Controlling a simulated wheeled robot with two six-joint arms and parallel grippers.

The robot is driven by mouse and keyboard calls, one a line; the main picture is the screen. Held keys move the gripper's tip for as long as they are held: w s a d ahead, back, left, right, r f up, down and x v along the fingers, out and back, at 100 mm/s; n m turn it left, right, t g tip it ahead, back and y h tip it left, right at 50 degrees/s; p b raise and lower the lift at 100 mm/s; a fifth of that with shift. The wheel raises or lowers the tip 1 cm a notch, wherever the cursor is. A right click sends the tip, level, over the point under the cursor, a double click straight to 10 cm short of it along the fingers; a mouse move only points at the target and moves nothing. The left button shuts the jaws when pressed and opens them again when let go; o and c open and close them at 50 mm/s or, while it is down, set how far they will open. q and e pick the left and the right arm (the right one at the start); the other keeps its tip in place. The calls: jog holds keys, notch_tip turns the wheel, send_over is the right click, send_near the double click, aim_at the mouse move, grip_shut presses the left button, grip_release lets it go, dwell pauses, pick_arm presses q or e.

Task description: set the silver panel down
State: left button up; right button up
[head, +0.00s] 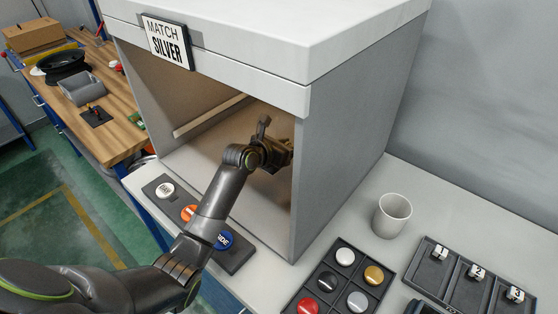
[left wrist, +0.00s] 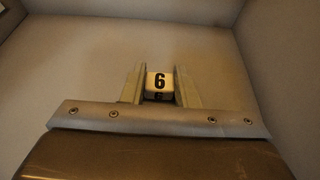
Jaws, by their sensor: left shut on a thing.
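My left arm reaches into the open grey booth (head: 345,150), and its gripper (head: 287,152) is inside, near the right wall and partly hidden by it. In the left wrist view the gripper (left wrist: 160,88) is shut on a small piece with a white tag (left wrist: 159,80) marked 6. The tag sits between the two fingers. The rest of the held panel is hidden below the tag and fingers, so its colour and any contact with the floor cannot be told. My right gripper is not in view.
A sign (head: 167,42) on the booth reads MATCH SILVER. A button strip (head: 240,256) lies at its front. Right of the booth are a white cup (head: 391,215), a tray of coloured round samples (head: 325,275) and a dark rack (head: 455,270) with slots numbered 1 to 3.

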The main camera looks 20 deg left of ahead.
aim_at(287, 169)
pick_arm(q)
notch_tip(287, 169, down, 3)
jog(key=shift+d+r, duration=0.1)
jog(key=shift+r, duration=0.1)
jog(key=shift+f, duration=0.65)
notch_tip(287, 169, down, 3)
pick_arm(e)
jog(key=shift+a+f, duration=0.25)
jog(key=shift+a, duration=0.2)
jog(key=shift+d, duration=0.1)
pick_arm(q)
jog(key=o, duration=1)
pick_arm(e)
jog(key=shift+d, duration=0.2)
pick_arm(q)
jog(key=shift+o, duration=0.2)
jog(key=shift+s+r, duration=0.1)
jog(key=shift+s+a+r, duration=0.1)
jog(key=shift+s+a, duration=0.1)
jog(key=shift+s, duration=0.05)
jog(key=v, duration=1.1)
jog(key=shift+s, duration=0.2)
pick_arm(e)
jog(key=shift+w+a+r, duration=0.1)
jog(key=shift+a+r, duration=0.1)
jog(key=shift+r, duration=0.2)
